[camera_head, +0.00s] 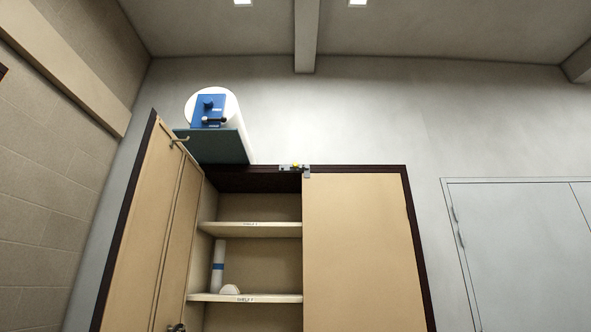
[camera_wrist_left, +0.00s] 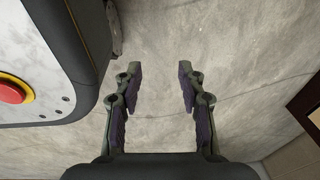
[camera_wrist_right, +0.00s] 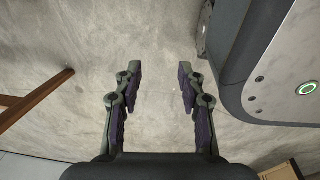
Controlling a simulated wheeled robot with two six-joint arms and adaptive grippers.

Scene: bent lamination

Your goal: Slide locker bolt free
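The locker is a tall cabinet with tan doors and a dark frame. Its left door (camera_head: 150,220) stands open and its right door (camera_head: 355,250) is closed. A small metal bolt (camera_head: 294,167) with a yellow spot sits at the top of the frame, by the upper inner corner of the right door. My left gripper (camera_wrist_left: 160,85) is open and empty above the floor in the left wrist view. My right gripper (camera_wrist_right: 160,85) is open and empty above the floor in the right wrist view. Neither gripper shows in the head view.
Shelves (camera_head: 250,230) inside hold a white cylinder with a blue band (camera_head: 218,265) and a small white rounded thing (camera_head: 230,289). A white drum with a blue plate (camera_head: 208,110) rests on a green board (camera_head: 215,146) above. A grey wall cabinet (camera_head: 520,250) is at right.

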